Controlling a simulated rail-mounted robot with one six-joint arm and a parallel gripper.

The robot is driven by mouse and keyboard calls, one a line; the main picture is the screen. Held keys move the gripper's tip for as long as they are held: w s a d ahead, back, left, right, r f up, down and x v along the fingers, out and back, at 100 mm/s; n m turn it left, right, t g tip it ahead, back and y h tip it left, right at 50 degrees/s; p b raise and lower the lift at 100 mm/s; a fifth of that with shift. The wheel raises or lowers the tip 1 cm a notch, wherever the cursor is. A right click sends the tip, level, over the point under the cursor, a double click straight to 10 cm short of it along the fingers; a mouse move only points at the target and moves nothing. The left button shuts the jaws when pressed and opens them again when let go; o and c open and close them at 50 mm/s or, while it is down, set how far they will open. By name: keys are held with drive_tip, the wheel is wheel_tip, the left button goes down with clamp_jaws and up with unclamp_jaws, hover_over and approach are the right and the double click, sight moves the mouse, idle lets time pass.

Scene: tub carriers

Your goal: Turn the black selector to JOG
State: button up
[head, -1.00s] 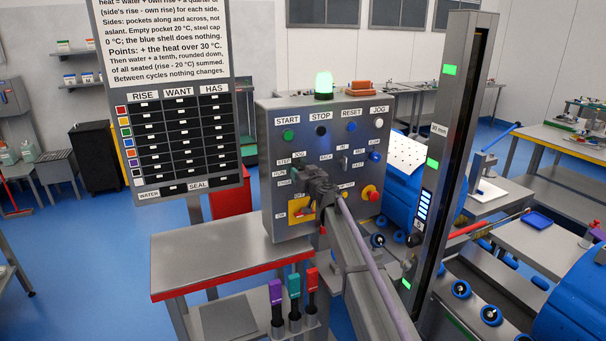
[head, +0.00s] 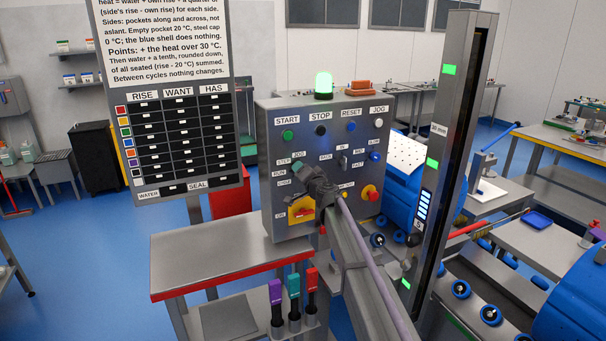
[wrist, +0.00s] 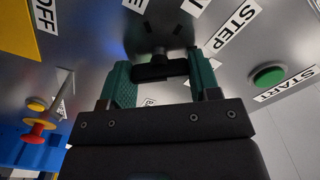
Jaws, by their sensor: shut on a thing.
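The black selector (wrist: 155,68) shows in the wrist view as a dark bar between the two green-padded fingers of my gripper (wrist: 160,76). The fingers are shut on it at the panel face. In the head view my gripper (head: 301,172) is against the left middle of the grey control panel (head: 268,150), just below the JOG label (head: 298,155), and hides the selector. The STEP label (head: 284,161) and RUN label (head: 280,173) are beside it; STEP also shows in the wrist view (wrist: 235,28). Which label the selector points to I cannot tell.
A yellow switch plate (head: 296,213) sits below my gripper. A red emergency button (head: 370,192) is to the right. A steel table (head: 215,260) stands in front.

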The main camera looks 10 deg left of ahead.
drive_tip(key=m, duration=0.3)
drive_tip(key=shift+m, duration=2.3)
drive_tip(key=o, duration=0.9)
drive_tip(key=shift+s+d, duration=0.1)
drive_tip(key=v, duration=1)
drive_tip(key=shift+s+d, duration=0.15)
drive_tip(key=shift+s, duration=0.1)
